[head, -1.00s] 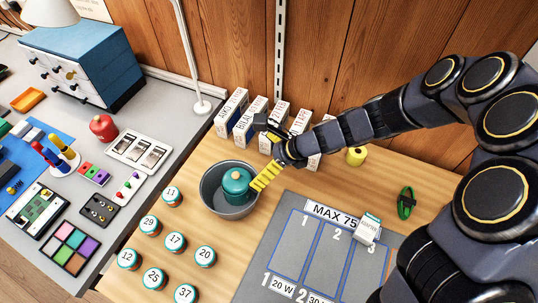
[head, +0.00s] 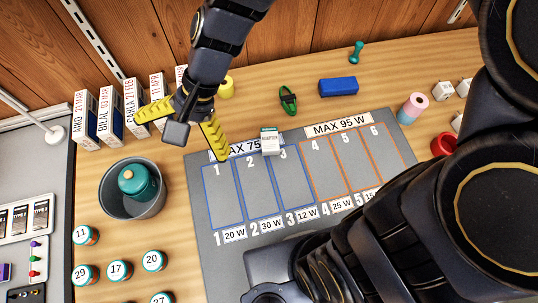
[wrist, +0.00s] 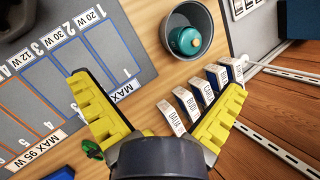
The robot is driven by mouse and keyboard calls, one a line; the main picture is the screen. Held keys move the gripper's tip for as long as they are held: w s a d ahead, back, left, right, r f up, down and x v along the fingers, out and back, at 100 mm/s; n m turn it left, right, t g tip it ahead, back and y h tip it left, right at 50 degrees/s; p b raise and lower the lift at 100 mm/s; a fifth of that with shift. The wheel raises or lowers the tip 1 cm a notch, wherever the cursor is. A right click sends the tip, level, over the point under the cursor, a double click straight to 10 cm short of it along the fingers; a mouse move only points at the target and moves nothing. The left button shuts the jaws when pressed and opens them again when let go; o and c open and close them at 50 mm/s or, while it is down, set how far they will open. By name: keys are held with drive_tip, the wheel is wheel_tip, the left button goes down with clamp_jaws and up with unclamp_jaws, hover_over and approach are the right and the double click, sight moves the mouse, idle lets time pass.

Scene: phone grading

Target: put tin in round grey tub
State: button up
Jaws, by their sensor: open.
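The round grey tub (head: 112,207) stands on the wooden table at the left of the head view. The teal tin (head: 138,184) with a knobbed lid sits upright inside it. In the wrist view the tub (wrist: 178,24) and the tin (wrist: 188,40) show at the top. My gripper (head: 182,128) is open, its yellow fingers spread wide and empty. It is above and to the right of the tub, apart from it, between the row of boxes and the grey mat.
Upright name-labelled boxes (head: 107,117) line the back left. A grey mat (head: 205,235) with numbered slots bears a small white adapter box (head: 270,142). Several numbered round tins (head: 118,271) stand in front of the tub. A blue block (head: 338,87) lies at the back.

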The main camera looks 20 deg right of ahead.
drive_tip(key=s+d+r+n+h, duration=0.2)
drive_tip(key=s+d, duration=0.3)
drive_tip(key=d, duration=0.3)
drive_tip(key=s+d+r+n+h, duration=0.1)
drive_tip(key=s+d+n+h, duration=0.2)
drive_tip(key=s+d, duration=0.3)
drive_tip(key=shift+d+r+n+h, duration=0.4)
drive_tip(key=shift+d+h, duration=0.1)
drive_tip(key=shift+d, duration=0.75)
